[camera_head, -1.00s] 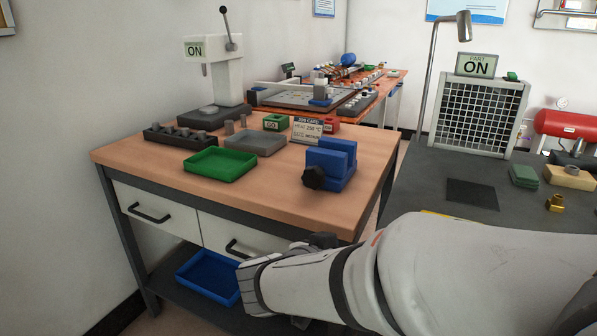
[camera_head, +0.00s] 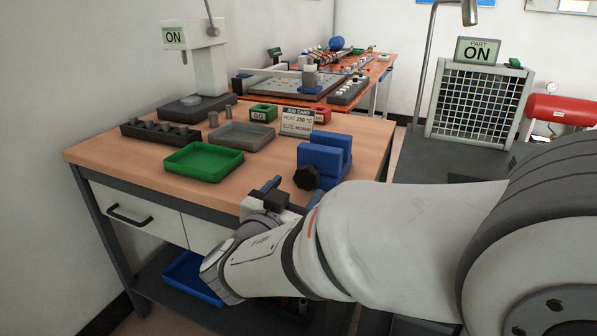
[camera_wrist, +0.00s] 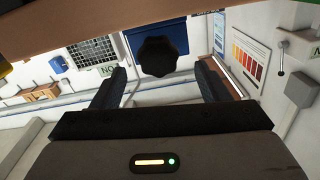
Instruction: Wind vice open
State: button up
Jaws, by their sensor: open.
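The blue vice (camera_head: 325,158) stands near the front right edge of the wooden bench, with its black knob (camera_head: 306,177) facing the front. In the wrist view the black knob (camera_wrist: 158,56) appears ahead, between and beyond the two fingers, with the blue vice body (camera_wrist: 190,32) behind it. My gripper (camera_wrist: 160,85) is open and empty, and its fingers look apart from the knob. In the head view my gripper (camera_head: 272,190) is at the bench's front edge, below and left of the knob, partly hidden by my wrist.
A green tray (camera_head: 203,162), a grey tray (camera_head: 241,136), a dark block with several parts (camera_head: 160,131) and a job card (camera_head: 297,122) stand on the bench. A press (camera_head: 208,70) is at the back left. The bench edge (camera_head: 230,207) is close to my gripper.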

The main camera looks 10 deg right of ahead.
aim_at(305, 182)
jog(key=x, duration=0.6)
jog(key=shift+d, duration=0.1)
jog(key=shift+c, duration=0.6)
jog(key=c, duration=0.8)
jog(key=shift+d, duration=0.2)
jog(key=shift+c, duration=0.4)
jog(key=shift+a, duration=0.15)
jog(key=shift+f+b, duration=0.2)
jog(key=shift+b, duration=0.3)
jog(key=shift+b, duration=0.45)
